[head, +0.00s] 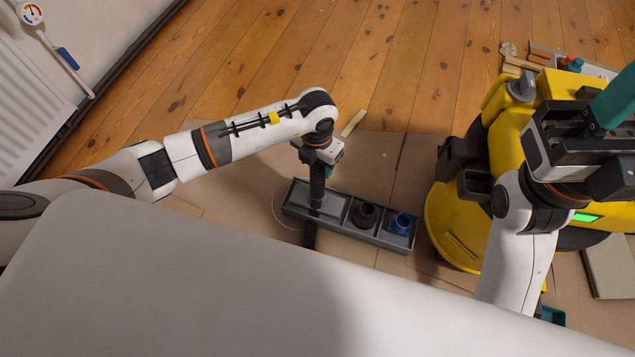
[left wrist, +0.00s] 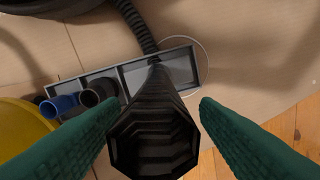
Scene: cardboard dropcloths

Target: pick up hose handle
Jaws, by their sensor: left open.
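The hose handle, a black ribbed tube with an open many-sided mouth, shows in the left wrist view (left wrist: 153,135). In the head view the handle (head: 316,185) stands upright at the tray's left compartment, below my left gripper. My left gripper (head: 318,165) is open. Its green fingers, also seen in the left wrist view (left wrist: 158,130), lie on either side of the handle with a visible gap on the right; contact on the left is unclear. My right gripper (head: 622,130) is at the right edge, its teal fingers apart, partly cut off.
A grey tray (head: 376,238) holds a black fitting (head: 365,215) and a blue fitting (head: 400,224). A yellow vacuum (head: 450,225) stands right of it, near my right arm. A black hose (left wrist: 137,25) runs behind the tray. Cardboard (head: 375,155) around the tray is mostly clear.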

